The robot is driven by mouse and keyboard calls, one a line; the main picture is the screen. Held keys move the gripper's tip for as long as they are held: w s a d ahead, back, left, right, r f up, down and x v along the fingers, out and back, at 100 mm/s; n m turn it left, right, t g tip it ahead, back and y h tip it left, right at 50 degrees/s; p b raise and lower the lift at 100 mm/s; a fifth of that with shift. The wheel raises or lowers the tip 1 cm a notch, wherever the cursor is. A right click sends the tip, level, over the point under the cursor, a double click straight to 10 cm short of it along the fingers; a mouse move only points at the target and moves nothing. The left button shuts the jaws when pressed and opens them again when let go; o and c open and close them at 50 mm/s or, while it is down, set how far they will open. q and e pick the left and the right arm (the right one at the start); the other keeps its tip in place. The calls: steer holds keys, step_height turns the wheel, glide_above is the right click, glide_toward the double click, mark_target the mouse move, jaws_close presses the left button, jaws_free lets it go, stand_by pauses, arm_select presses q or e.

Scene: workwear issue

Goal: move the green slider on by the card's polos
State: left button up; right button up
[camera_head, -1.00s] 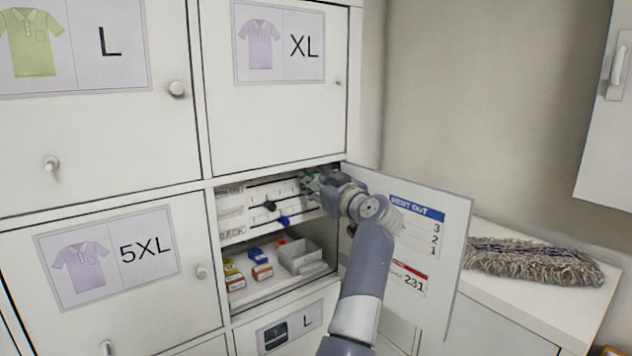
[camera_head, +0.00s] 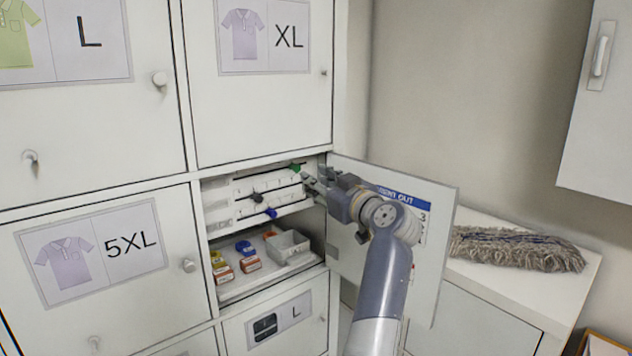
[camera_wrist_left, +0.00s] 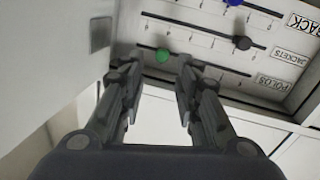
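The green slider (camera_head: 295,168) is a small knob on the top rail of a white panel inside the open compartment. In the left wrist view, upside down, the green slider (camera_wrist_left: 162,55) sits on the POLOS rail, towards the end away from the label. My left gripper (camera_head: 313,186) is open and empty, just right of and below the knob. In the wrist view its fingertips (camera_wrist_left: 156,68) stand apart, with the knob showing beyond and between them. The card (camera_head: 422,222) hangs on the open door, partly hidden by my left arm. My right gripper is not in view.
A black slider (camera_head: 257,197) and a blue slider (camera_head: 271,212) sit on lower rails. Below them are small coloured boxes (camera_head: 249,262) and a grey bin (camera_head: 289,247). The open door (camera_head: 440,260) stands right of the compartment. A mop head (camera_head: 515,248) lies on a cabinet.

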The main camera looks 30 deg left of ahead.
mark_target(295, 168)
arm_select(q)
steer(key=shift+s+a+f, duration=0.1)
steer(key=shift+a+f, duration=0.15)
steer(key=c, duration=0.4)
steer(key=a+f+n, duration=0.1)
steer(key=s+a+f+n, duration=0.1)
steer(key=n, duration=0.1)
steer(key=s+a+f+n+t+p, duration=0.1)
steer(key=shift+a+n, duration=0.3)
jaws_close()
steer(key=s+f+n+t+h+p, duration=0.3)
steer(key=s+n+t, duration=0.5)
steer(key=n, duration=0.2)
steer(key=shift+h, duration=0.3)
steer(key=p+x, duration=0.1)
steer(key=x, duration=0.5)
steer(key=p+x, duration=0.1)
steer(key=x, duration=0.2)
steer(key=shift+a+r+p, duration=0.15)
steer(key=shift+a+p, duration=0.2)
steer(key=shift+a, duration=0.25)
steer(key=shift+w+d+r, duration=0.2)
steer(key=shift+w+r, duration=0.05)
steer(key=shift+w, duration=0.25)
steer(key=shift+w+d+r, duration=0.15)
steer(key=shift+w+r, duration=0.1)
steer(key=shift+w, duration=0.3)
steer(key=shift+w+d+r+p, duration=0.25)
steer(key=shift+w+p, duration=0.1)
steer(key=shift+w, duration=0.2)
